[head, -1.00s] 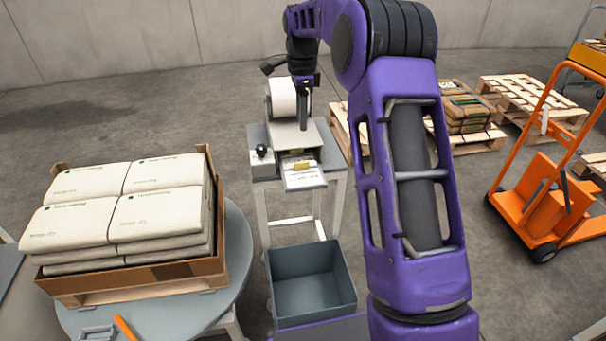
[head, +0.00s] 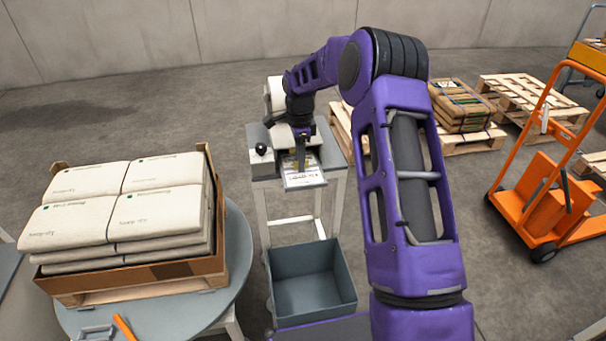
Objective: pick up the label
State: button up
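The label (head: 306,179) is a small white printed sheet lying on the tray at the front of the grey label printer (head: 284,136), which stands on a small table. My gripper (head: 301,170) points down over the label's back part and hides some of it. Its fingertips are at or just above the label. They are too small and dark to tell whether they are apart or closed, or whether they touch the label.
A grey bin (head: 311,283) stands in front of the printer table (head: 262,185). At left, a carton (head: 140,277) of stacked white sacks rests on a round turntable (head: 238,260). Wooden pallets (head: 535,97) and an orange pallet truck (head: 545,205) are at right.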

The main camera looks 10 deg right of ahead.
jog(key=shift+f, duration=0.2)
jog(key=shift+c, duration=0.2)
grip_shut()
